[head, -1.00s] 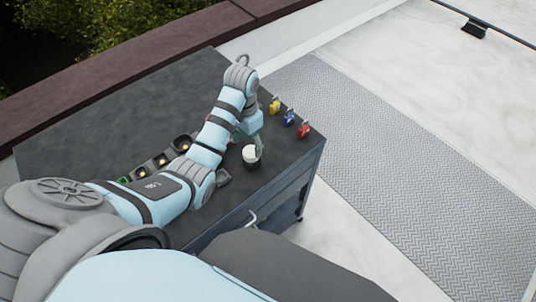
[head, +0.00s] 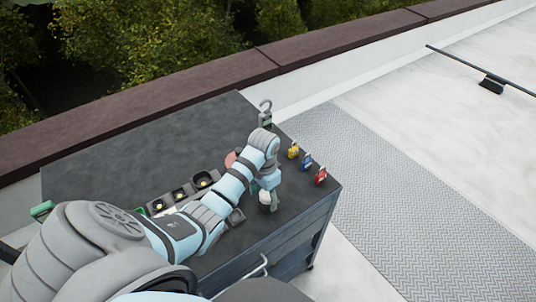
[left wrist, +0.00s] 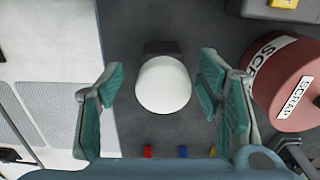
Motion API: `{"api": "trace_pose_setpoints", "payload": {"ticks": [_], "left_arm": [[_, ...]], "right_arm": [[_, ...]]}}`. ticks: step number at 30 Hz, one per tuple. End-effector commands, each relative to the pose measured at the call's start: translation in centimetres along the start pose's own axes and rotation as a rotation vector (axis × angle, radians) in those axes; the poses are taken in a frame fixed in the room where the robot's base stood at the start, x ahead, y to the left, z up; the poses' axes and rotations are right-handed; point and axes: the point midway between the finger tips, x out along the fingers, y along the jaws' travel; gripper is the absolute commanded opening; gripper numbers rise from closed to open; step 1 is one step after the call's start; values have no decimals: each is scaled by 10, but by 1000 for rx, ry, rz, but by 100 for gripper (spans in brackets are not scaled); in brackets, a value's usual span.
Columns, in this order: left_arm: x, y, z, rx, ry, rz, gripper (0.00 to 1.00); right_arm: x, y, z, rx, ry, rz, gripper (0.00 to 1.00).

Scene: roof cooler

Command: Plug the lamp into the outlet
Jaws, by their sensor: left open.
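The lamp, which I take to be the white round-topped piece on a dark base, stands upright near the front right of the dark bench top (head: 110,160). Its white top (head: 265,197) shows just below my left gripper (head: 267,186) in the head view. In the left wrist view, the white lamp top (left wrist: 163,85) lies between the green pads of my open left gripper (left wrist: 160,76), with a gap on both sides. I cannot make out an outlet for certain. My right gripper is not in view.
Yellow (head: 293,151), blue (head: 305,161) and red (head: 320,176) padlocks stand along the bench's right edge. A red round SCRAP container (left wrist: 285,85) is close beside the gripper.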

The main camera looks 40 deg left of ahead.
Motion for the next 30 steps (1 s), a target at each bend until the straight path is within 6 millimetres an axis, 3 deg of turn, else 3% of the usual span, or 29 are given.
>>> {"api": "trace_pose_setpoints", "payload": {"ticks": [5,9,12,24,30], "left_arm": [[16,-4,5,-11,-4,1,60],[44,-5,2,-12,0,-1,60],[56,-5,2,-10,-1,0,60],[52,-5,2,-9,-1,-1,60],[52,-4,2,-9,-1,0,28]], "right_arm": [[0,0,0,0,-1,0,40],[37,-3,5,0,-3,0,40],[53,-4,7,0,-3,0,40],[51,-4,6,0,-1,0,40],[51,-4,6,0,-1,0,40]]}}
